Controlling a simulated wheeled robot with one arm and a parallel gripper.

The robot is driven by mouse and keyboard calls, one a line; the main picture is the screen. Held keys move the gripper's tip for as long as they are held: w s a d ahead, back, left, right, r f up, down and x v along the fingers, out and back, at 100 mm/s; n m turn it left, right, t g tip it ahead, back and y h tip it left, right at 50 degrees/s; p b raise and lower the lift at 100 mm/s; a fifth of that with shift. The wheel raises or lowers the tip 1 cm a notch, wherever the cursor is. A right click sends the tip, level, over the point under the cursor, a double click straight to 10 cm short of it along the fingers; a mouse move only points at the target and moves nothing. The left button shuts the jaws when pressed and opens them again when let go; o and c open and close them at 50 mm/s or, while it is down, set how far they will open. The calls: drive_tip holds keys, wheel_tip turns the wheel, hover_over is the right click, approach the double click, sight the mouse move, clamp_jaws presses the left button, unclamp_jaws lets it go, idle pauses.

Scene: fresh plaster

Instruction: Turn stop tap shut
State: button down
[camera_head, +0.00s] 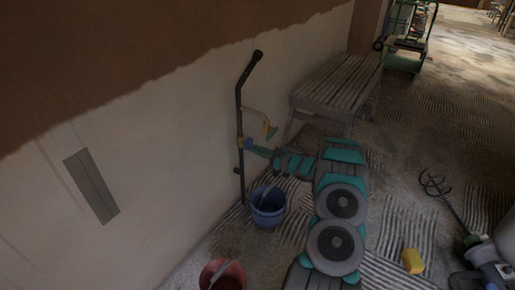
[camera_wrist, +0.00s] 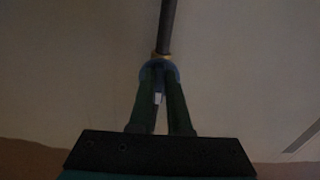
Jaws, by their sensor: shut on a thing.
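The stop tap sits on a dark upright pipe (camera_head: 240,115) by the wall, with a brass-coloured body (camera_head: 240,143) and a small blue handle (camera_head: 249,143). My gripper (camera_head: 257,149) reaches in from the right at the handle's height. In the wrist view, my gripper (camera_wrist: 160,82) has its two green fingers closed together on the blue handle (camera_wrist: 160,67), with the brass ring and pipe (camera_wrist: 167,25) just beyond. The fingers hide most of the handle, so its exact angle is unclear.
A yellowish branch with a small teal-and-yellow outlet (camera_head: 270,131) stands just above my gripper. A blue bucket (camera_head: 268,206) is below, and a red bucket (camera_head: 222,275) is nearer. A slatted bench (camera_head: 338,88) stands behind. A yellow block (camera_head: 413,261) and a mixer (camera_head: 487,258) lie right.

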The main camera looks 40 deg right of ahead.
drive_tip(key=shift+f+m, duration=0.15)
drive_tip(key=shift+m, duration=0.35)
drive_tip(key=c, duration=0.9)
unclamp_jaws()
drive_tip(key=shift+o, duration=0.2)
drive_tip(key=shift+s, duration=0.15)
drive_tip(key=v, duration=0.7)
drive_tip(key=shift+s, duration=0.3)
drive_tip(key=shift+d, duration=0.15)
